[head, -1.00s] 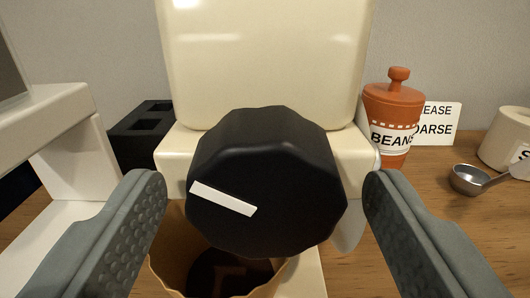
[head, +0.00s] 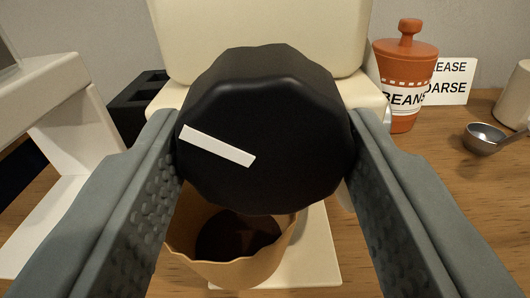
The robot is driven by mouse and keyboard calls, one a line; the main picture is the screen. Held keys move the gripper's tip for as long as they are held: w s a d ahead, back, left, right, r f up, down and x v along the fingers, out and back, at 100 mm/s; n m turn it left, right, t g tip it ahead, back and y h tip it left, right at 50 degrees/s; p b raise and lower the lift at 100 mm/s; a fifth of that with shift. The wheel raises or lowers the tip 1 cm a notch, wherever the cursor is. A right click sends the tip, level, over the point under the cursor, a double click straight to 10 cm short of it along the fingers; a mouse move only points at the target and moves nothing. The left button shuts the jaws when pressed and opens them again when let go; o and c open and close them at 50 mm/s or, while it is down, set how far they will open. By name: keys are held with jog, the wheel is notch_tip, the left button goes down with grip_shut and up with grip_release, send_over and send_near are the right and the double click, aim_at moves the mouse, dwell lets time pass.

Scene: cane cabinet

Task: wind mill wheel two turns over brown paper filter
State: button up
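The mill wheel (head: 270,120) is a large black faceted knob with a white bar mark on its left half. It is on the front of the cream mill (head: 255,30). The bar slopes slightly down to the right. My gripper (head: 267,140) has one grey finger on each side of the wheel, and both pads appear to touch its rim. The brown paper filter (head: 230,270) stands open below the wheel, with dark brown contents (head: 235,235) inside. The wheel hides part of the mill and the filter's back rim.
An orange beans jar (head: 405,65) and a white sign (head: 450,80) stand at right, near a metal scoop (head: 485,137) and a cream container (head: 516,95). A black slotted block (head: 138,100) and a white stand (head: 60,120) are at left. The wooden top is bare at lower right.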

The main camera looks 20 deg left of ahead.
jog(key=m, duration=0.5)
jog(key=shift+a+m, duration=0.1)
jog(key=shift+m, duration=0.2)
jog(key=m, duration=0.5)
jog(key=shift+m, duration=0.4)
jog(key=o, duration=1)
jog(key=shift+c, duration=0.2)
jog(key=shift+s, duration=0.15)
jog(key=v, duration=1.7)
jog(key=shift+s, duration=0.15)
jog(key=shift+a, duration=0.1)
